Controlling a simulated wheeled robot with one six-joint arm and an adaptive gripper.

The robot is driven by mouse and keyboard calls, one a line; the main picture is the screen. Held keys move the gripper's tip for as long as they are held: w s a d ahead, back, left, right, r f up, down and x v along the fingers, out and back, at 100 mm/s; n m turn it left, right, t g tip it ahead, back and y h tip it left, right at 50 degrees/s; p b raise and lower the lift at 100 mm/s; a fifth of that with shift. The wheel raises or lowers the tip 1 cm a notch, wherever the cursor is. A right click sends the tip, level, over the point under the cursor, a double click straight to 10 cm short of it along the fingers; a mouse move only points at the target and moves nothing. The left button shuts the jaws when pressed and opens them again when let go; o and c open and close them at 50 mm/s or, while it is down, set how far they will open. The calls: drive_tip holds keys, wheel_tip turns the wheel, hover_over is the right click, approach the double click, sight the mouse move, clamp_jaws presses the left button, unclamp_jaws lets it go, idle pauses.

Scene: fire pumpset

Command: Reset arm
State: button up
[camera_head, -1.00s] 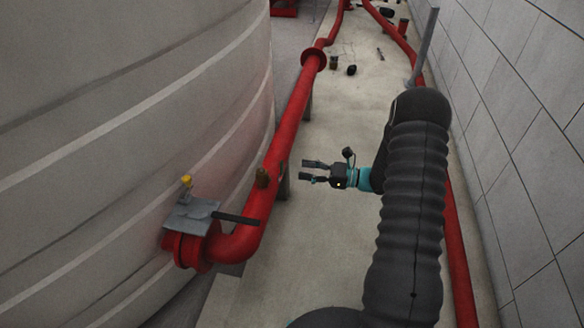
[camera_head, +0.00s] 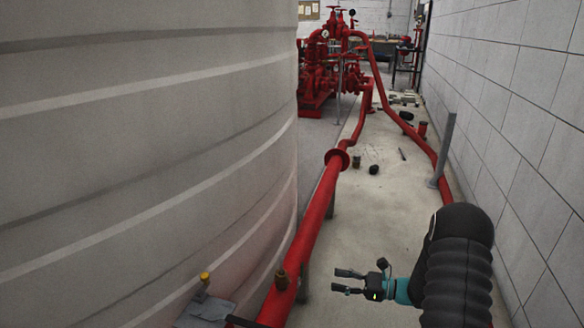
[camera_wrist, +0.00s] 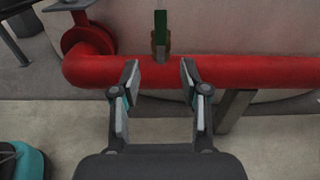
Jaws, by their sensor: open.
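My gripper (camera_head: 337,280) is at the lower middle of the head view, at the end of my black-sleeved arm. It is open and empty, its two fingers pointing left toward the red pipe (camera_head: 314,213). In the wrist view my gripper (camera_wrist: 160,75) shows its fingers spread apart, with the red pipe (camera_wrist: 240,70) crossing beyond them. A small brass fitting with a green upright handle (camera_wrist: 161,35) stands on the pipe between the fingertips in the picture. I cannot tell the exact distance from fingertips to pipe.
A large pale tank (camera_head: 150,140) fills the left. A tiled wall (camera_head: 520,130) bounds the right, with another red pipe (camera_head: 405,125) and a grey post (camera_head: 444,150) near it. Red pumps (camera_head: 325,70) stand far back. Small dark objects (camera_head: 374,169) lie on the floor.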

drive_tip(key=s+a+f+n+g+h, duration=0.2)
drive_tip(key=s+f+n+g, duration=0.15)
drive_tip(key=s, duration=0.25)
drive_tip(key=s+r+n+g+h, duration=0.3)
drive_tip(key=s+n+g+h, duration=0.15)
drive_tip(key=s, duration=0.45)
drive_tip(key=s+r+n+t+h, duration=0.3)
drive_tip(key=s+r+n+h, duration=0.2)
drive_tip(key=r, duration=0.8)
drive_tip(key=s+a+r+n+t+h, duration=0.1)
drive_tip(key=s+r+n+t+h, duration=0.3)
drive_tip(key=s+r+n, duration=0.4)
drive_tip(key=s+r+h, duration=0.1)
drive_tip(key=s+r, duration=0.3)
drive_tip(key=r, duration=0.1)
drive_tip(key=shift+r+n+t, duration=0.3)
drive_tip(key=shift+r+n, duration=0.05)
drive_tip(key=shift+n, duration=0.05)
